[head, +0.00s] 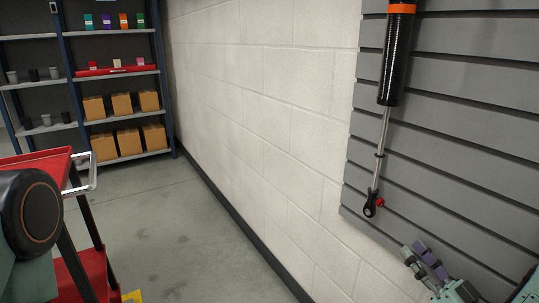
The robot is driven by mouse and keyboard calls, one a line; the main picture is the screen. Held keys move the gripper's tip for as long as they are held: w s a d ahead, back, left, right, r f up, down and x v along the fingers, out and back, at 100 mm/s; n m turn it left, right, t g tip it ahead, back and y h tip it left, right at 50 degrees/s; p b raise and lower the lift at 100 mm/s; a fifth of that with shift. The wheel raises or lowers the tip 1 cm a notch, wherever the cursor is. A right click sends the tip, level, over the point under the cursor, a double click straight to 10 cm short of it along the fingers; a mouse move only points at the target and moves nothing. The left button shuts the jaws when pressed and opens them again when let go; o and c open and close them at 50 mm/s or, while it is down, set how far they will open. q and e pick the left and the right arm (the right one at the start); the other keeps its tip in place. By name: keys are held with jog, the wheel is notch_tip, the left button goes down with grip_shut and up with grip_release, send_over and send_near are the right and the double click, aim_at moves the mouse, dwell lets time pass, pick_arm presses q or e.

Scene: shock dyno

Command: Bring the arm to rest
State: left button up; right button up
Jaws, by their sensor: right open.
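My right gripper (415,250) shows at the lower right, in front of the slatted grey wall panel (440,130). Its green-grey and purple fingers are apart and hold nothing. It is below and to the right of the lower eye of a shock absorber (395,60). The shock hangs along the panel, with an orange band, a black body and a silver shaft. Its top is cut off by the frame. A dark round joint of my own shows at the left edge. My left gripper is not in view.
A red cart (50,160) with a silver handle stands at the left. A blue-framed shelf (120,75) with boxes and small containers stands at the back left. A white block wall (260,100) runs along the middle. The grey floor (180,235) between cart and wall is clear.

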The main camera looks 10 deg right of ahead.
jog(key=a+f+m+g+h+p, duration=0.2)
jog(key=a+f+g, duration=0.4)
jog(key=a+f, duration=0.3)
jog(key=s+a+f+g+h+p, duration=0.1)
jog(key=s+a+f+g+h, duration=0.1)
jog(key=s+a+f+g, duration=0.4)
jog(key=s+a+g+h+p, duration=0.2)
jog(key=s+g, duration=0.7)
jog(key=s, duration=1.4)
jog(key=shift+s+a+f+n+h, duration=0.15)
jog(key=shift+s+n+h, duration=0.15)
jog(key=shift+h, duration=0.1)
